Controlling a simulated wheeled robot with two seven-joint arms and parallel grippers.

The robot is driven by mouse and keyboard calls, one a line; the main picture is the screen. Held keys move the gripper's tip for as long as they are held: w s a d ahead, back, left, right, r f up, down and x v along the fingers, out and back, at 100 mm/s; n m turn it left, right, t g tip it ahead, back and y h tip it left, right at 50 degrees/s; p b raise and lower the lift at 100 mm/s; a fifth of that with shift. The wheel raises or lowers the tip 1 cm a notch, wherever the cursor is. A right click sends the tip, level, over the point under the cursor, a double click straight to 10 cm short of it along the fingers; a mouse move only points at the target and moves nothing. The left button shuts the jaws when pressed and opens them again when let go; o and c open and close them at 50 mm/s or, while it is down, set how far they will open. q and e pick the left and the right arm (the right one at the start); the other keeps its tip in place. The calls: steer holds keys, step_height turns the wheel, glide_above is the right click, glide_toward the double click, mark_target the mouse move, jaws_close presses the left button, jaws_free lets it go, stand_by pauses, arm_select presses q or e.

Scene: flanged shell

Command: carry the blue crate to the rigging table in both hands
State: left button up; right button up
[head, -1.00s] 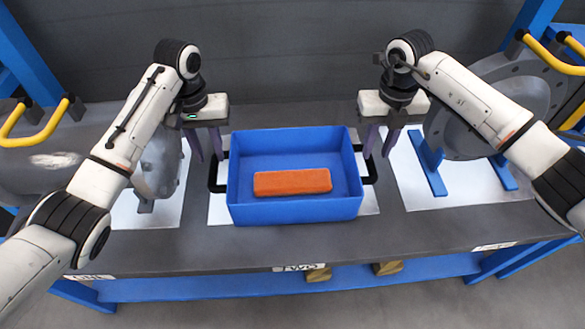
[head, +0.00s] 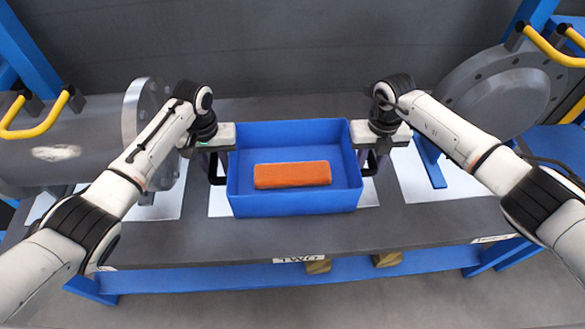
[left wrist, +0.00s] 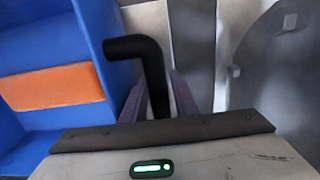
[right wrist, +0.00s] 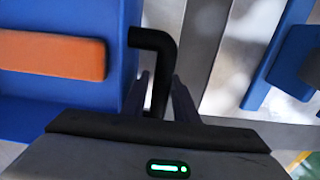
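The blue crate (head: 295,203) stands on the grey table with an orange block (head: 292,174) lying inside. It has a black handle on each side: the left handle (left wrist: 155,75) and the right handle (right wrist: 160,75). My left gripper (left wrist: 160,88) is lowered at the left handle, its open fingers on either side of the bar. My right gripper (right wrist: 161,88) is at the right handle in the same way, fingers apart with the bar between them.
The grey table (head: 250,236) carries a "TWO" label (head: 298,259) on its front edge. A flanged grey shell (head: 65,150) lies at the left. Another round flanged part (head: 505,95) is at the right, by a blue stand (head: 430,162). Yellow handles (head: 40,120) stand at the sides.

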arm_select(q)
steer(key=shift+f, duration=0.15)
arm_select(e)
steer(key=shift+f, duration=0.15)
arm_select(q)
steer(key=shift+c, duration=0.3)
arm_select(e)
steer(key=shift+c, duration=0.3)
arm_select(q)
jaws_close()
arm_select(e)
jaws_close()
arm_select(q)
steer(key=shift+w, duration=0.1)
arm_select(e)
steer(key=shift+w, duration=0.1)
